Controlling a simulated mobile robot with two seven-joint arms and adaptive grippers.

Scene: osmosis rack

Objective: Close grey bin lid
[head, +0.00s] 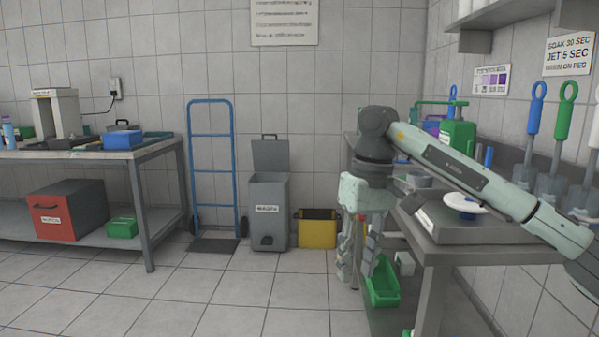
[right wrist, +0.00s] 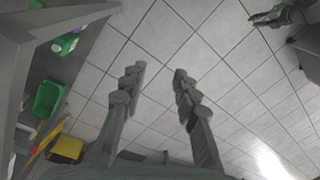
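The grey bin (head: 268,215) stands on the floor against the back wall, with a label and a pedal on its front. Its lid (head: 271,155) stands upright at the back of the rim, so the bin is open. My right gripper (head: 357,280) hangs fingers down beside the right bench, right of the bin and nearer to me. In the right wrist view its fingers (right wrist: 157,74) are spread over bare floor with nothing between them. What looks like my left gripper (right wrist: 272,17) shows at the top right of that view, too small to judge.
A blue hand truck (head: 211,160) stands left of the bin and a yellow bin (head: 317,230) right of it. A green crate (head: 382,282) sits under the right bench (head: 455,248). A left bench (head: 100,154) holds several items. The floor before the bin is clear.

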